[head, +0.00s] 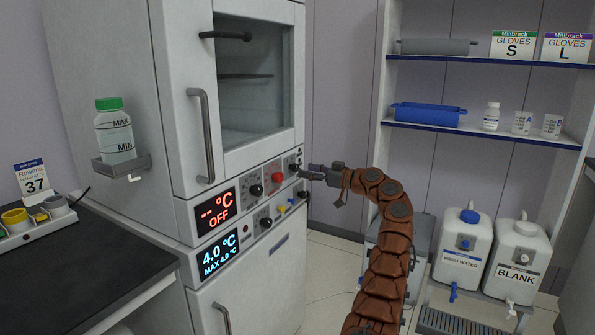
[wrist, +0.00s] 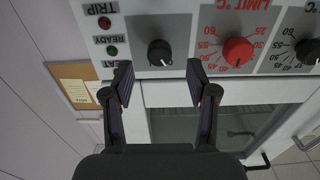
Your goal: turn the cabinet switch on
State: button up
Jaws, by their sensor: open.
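The cabinet (head: 185,100) stands left of my gripper, with a control panel below its windowed upper door. The likely switch is a black rotary knob (wrist: 159,53) beside the lamps marked TRIP and READY; it also shows at the right end of the panel's upper row in the head view (head: 293,168). A label beside it is partly hidden by a finger. The red display (head: 217,213) reads OFF. My gripper (head: 309,171) is open and empty in front of the panel. In the wrist view its fingertips (wrist: 159,68) straddle the knob's column; contact cannot be told.
A red limit knob (wrist: 237,50) and another black knob (wrist: 309,50) sit beside the switch. A lower row has yellow (head: 282,210) and blue controls. The door handle (head: 202,135) projects from the cabinet. Shelves and white jugs (head: 462,245) stand to the right.

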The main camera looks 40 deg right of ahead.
aim_at(297, 169)
jog(key=shift+x, duration=2.25)
jog(key=shift+f, duration=0.1)
jog(key=shift+c, duration=0.2)
grip_shut()
